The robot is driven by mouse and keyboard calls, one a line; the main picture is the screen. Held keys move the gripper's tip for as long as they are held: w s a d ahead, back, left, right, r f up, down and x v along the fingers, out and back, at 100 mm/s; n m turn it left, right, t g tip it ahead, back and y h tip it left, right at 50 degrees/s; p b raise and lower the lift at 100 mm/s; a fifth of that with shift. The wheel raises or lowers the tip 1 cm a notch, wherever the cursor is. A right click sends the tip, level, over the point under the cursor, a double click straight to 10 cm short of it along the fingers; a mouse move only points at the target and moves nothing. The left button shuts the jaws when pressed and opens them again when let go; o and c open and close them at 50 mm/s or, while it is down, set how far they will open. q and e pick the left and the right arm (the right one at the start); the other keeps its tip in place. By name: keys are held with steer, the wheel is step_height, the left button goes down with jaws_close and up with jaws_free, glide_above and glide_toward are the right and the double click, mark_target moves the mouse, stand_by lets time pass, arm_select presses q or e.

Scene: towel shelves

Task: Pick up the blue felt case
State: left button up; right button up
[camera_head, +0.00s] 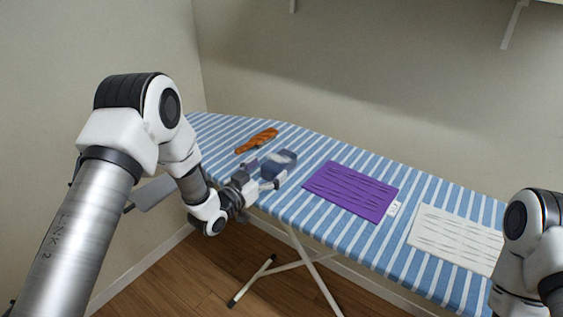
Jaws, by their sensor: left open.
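The blue felt case (270,160), dark blue with a paler patch on top, lies on the striped ironing board left of the middle. My left gripper (266,173) is open at the near side of the case. Its fingertips are close to the case, and one overlaps the case's near edge in the view. I cannot tell whether they touch it. My right arm shows at the lower right, but its gripper is out of view.
An orange item (257,141) lies behind the case. Walls stand behind and left.

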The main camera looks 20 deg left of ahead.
arm_select(q)
steer(key=shift+x, duration=1)
steer(key=shift+s, duration=0.1)
steer(key=shift+c, duration=0.3)
steer(key=c, duration=1.2)
